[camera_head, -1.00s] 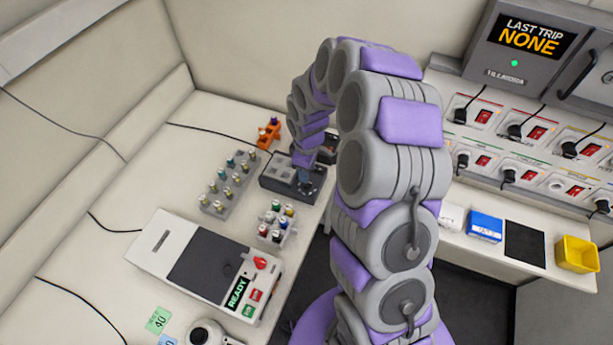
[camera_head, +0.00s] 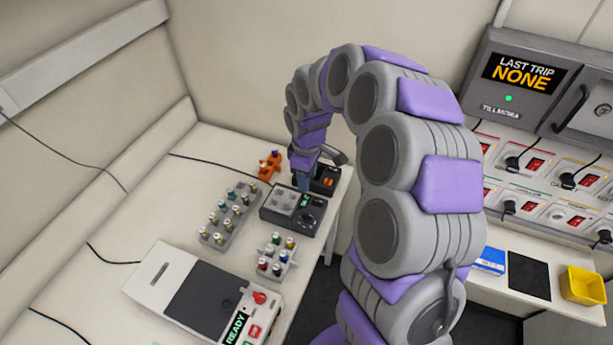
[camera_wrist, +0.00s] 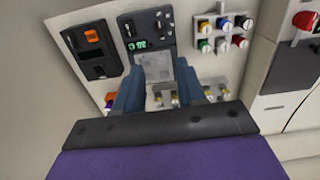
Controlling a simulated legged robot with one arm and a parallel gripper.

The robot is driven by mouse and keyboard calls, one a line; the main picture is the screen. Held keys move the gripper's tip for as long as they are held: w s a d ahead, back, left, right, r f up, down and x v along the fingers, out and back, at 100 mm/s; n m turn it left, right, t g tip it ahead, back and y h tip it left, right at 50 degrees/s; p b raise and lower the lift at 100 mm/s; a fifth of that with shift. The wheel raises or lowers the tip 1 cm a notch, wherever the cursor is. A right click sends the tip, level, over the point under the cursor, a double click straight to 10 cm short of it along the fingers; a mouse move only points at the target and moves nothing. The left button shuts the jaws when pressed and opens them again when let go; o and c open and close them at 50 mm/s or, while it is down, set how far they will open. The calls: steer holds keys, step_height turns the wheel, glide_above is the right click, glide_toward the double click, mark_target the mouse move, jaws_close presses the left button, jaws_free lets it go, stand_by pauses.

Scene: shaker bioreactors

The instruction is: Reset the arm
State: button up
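My gripper (camera_head: 304,181) is at the end of my arched grey and purple arm, over the table's far right part. In the wrist view its two blue fingers (camera_wrist: 158,88) stand apart with nothing held between them. Beyond the fingers is a dark grey device (camera_wrist: 148,35) with a light plate, knobs and a green display. The same device (camera_head: 293,211) sits just below the gripper in the head view. I cannot tell the exact height of the fingertips above it.
A vial rack (camera_head: 229,213) and a smaller rack with coloured caps (camera_head: 275,257) stand nearby. A white machine reading READY (camera_head: 205,300) is at the front. An orange holder (camera_head: 270,165) is behind. Breaker panels, a yellow bin (camera_head: 582,286) and a black mat (camera_head: 529,276) lie right.

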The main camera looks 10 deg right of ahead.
steer(key=s+r+m+g+b, duration=0.1)
steer(key=s+m+b, duration=0.7)
steer(key=s, duration=2.6)
steer(key=r+m, duration=0.1)
steer(key=m, duration=0.2)
steer(key=shift+s+d+r+g, duration=0.2)
steer(key=shift+s+d+g, duration=0.1)
steer(key=shift+s+g, duration=0.1)
